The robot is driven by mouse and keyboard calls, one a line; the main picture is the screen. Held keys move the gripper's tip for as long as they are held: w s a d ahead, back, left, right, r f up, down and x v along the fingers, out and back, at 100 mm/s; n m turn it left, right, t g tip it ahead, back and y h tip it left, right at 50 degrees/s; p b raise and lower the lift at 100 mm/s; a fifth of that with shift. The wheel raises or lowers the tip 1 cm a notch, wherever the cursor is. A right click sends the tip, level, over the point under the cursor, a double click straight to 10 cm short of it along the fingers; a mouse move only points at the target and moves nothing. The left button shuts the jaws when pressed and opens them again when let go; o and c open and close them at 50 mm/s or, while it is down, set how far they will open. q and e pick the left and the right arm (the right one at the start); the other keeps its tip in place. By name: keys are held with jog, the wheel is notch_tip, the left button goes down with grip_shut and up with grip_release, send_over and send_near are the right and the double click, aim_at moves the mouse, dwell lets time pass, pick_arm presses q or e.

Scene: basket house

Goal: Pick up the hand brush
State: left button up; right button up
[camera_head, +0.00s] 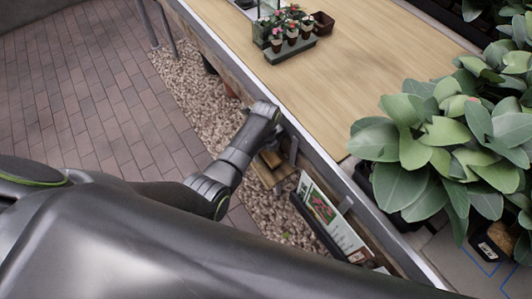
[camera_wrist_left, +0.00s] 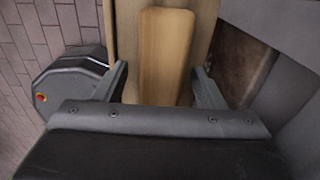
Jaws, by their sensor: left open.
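A light wooden piece, which looks like the hand brush (camera_wrist_left: 165,45), lies between the two fingers of my left gripper (camera_wrist_left: 160,76) in the left wrist view. The fingers are spread with a gap on each side of it, so it is not clamped. In the head view the left gripper (camera_head: 281,150) points down beside the table's front edge. A small part of the brush (camera_head: 271,158) seems to show there, mostly hidden by my arm. Its bristles cannot be seen. My right gripper is not in view.
A wooden board or shelf (camera_wrist_left: 125,30) lies under the brush. The wooden tabletop (camera_head: 330,85) stands close to my left arm, with potted flowers (camera_head: 291,38) at the back. A leafy plant (camera_head: 440,140) fills the right. A picture card (camera_head: 325,215) stands near the gripper.

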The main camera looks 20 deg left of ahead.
pick_arm(q)
jog(key=shift+c, duration=0.4)
jog(key=c, duration=1)
jog(key=shift+r, duration=0.1)
jog(key=shift+c, duration=0.2)
jog(key=shift+r, duration=0.6)
notch_tip(320, 180, up, 17)
jog(key=p, duration=0.3)
jog(key=shift+f, duration=0.2)
